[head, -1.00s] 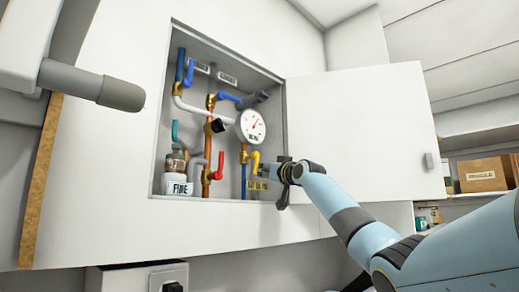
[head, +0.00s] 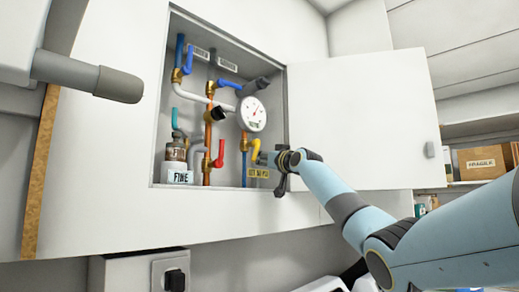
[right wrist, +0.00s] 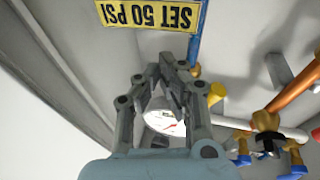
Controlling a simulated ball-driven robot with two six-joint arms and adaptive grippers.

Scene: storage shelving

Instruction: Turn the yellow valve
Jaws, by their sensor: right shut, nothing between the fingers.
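The yellow valve (head: 255,148) is a small bent handle low in the open wall cabinet, below the white dial gauge (head: 252,114). My right gripper (head: 264,158) is shut and empty at the right side of the handle. From the head view I cannot tell whether it touches the handle. In the right wrist view, the shut fingertips (right wrist: 172,68) are close to a strip of yellow, and the gauge (right wrist: 165,122) shows partly behind the fingers. A yellow label (head: 258,173) reading SET 50 PSI sits below the handle. My left gripper is not in view.
A red handle (head: 219,153), blue handles (head: 229,85) and pipes crowd the cabinet to the left. The cabinet's open door (head: 365,125) stands to the right, behind my right arm.

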